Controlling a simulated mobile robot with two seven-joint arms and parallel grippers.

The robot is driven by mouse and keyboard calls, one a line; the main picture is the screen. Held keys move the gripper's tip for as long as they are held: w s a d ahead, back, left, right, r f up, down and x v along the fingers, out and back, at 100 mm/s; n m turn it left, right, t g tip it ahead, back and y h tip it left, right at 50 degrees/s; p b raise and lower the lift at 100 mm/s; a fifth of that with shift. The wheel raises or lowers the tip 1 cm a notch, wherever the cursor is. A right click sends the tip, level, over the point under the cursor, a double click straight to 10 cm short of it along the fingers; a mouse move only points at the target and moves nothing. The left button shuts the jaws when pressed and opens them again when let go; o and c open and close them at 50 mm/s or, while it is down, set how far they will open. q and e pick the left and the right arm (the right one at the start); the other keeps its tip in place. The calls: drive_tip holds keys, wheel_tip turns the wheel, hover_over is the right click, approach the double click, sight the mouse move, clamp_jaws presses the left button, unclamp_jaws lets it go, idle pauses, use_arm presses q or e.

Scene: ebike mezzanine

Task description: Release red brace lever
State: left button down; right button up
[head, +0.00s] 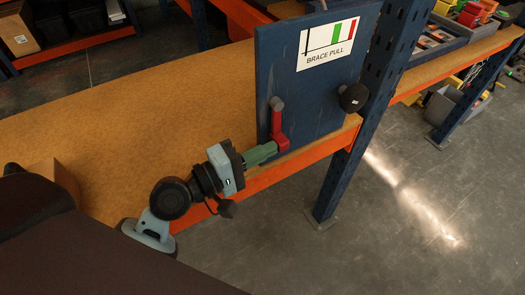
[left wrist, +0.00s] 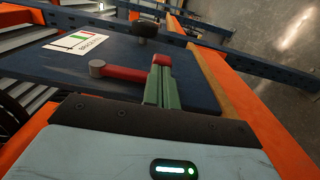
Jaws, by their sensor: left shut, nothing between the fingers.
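The red brace lever (head: 277,126) is mounted on a blue panel (head: 318,98) with a "BRACE PULL" label (head: 327,45). In the head view it stands upright with its grey knob (head: 277,103) at the top. My left gripper (head: 274,149) is shut and empty, its green fingertips at the lever's lower end. In the left wrist view the lever (left wrist: 125,73) lies crosswise just beyond the left gripper's fingertips (left wrist: 162,72). I cannot tell whether they touch it. My right gripper is not in view.
A black round knob (head: 354,97) sticks out at the panel's right edge, beside a blue upright post (head: 375,90). The wooden shelf (head: 150,120) left of the panel is mostly clear, with an orange beam (head: 310,153) along its front. A cardboard box (head: 54,178) stands at left.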

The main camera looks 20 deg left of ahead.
sight(287, 145)
use_arm(q)
drive_tip(key=w+d, duration=0.1)
drive_tip(key=w+d+b, duration=0.1)
drive_tip(key=shift+w+d+f+t+h, duration=0.1)
drive_tip(key=shift+w+f+t+h, duration=0.2)
drive_tip(key=shift+w+f+t, duration=0.1)
drive_tip(key=shift+w+d, duration=0.3)
drive_tip(key=shift+w, duration=0.1)
drive_tip(key=shift+w+d, duration=0.25)
drive_tip(key=shift+w, duration=0.1)
drive_tip(key=shift+w+d, duration=0.1)
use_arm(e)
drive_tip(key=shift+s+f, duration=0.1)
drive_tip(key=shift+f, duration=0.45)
use_arm(q)
drive_tip(key=shift+f, duration=0.1)
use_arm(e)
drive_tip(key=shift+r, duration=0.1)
